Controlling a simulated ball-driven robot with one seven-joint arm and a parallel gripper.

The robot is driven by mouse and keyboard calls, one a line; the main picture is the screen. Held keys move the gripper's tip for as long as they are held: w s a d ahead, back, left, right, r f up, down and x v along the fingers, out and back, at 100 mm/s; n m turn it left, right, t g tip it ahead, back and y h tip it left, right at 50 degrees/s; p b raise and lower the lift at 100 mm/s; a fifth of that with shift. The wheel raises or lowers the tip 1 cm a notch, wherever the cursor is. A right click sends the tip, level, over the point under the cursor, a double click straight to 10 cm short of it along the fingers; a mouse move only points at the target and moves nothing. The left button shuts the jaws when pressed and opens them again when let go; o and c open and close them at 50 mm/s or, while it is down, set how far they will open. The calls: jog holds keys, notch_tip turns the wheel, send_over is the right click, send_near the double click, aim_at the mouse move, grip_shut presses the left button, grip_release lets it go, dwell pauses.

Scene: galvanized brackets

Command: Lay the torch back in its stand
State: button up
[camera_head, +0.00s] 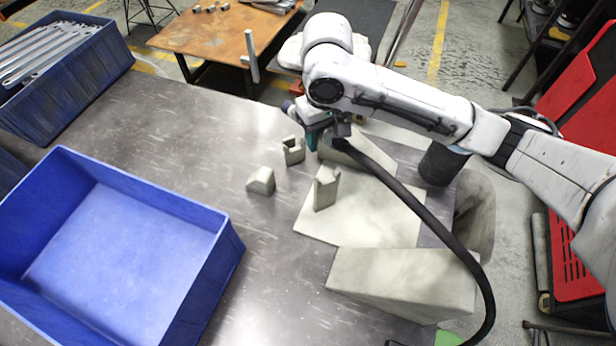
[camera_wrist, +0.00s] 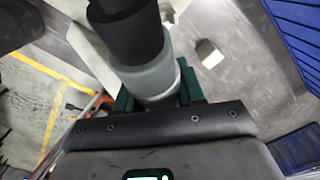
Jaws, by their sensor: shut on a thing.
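My gripper (camera_head: 314,138), with teal fingers, is shut on the torch and holds it above the far part of the table. In the wrist view the torch (camera_wrist: 148,68) is a grey and black cylinder between my green fingers (camera_wrist: 155,97). In the head view its black hose (camera_head: 410,202) trails down to the right; my arm hides most of the torch body. A pale notched post (camera_head: 325,188) stands on a pale plate (camera_head: 375,215), and a second notched post (camera_head: 293,151) stands behind it; they look like the stand. The torch appears apart from the front post.
A small pale wedge block (camera_head: 261,181) lies left of the posts; a large pale block (camera_head: 405,280) lies in front. A blue bin (camera_head: 225,250) fills the left front, and another bin (camera_head: 120,50) holds metal brackets.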

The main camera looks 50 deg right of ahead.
notch_tip(320, 180, down, 4)
jog(key=shift+r+b, duration=0.25)
jog(key=shift+b, duration=0.95)
notch_tip(320, 180, down, 10)
jog(key=shift+r+p, duration=0.2)
jog(key=shift+p, duration=0.1)
jog(key=o, duration=1)
jog(key=shift+o, duration=0.2)
jog(key=shift+f, duration=0.1)
notch_tip(320, 180, up, 11)
jog(key=shift+a+f+b, duration=0.2)
jog(key=shift+a+b, duration=0.1)
jog(key=shift+a, duration=0.15)
jog(key=shift+s, duration=0.2)
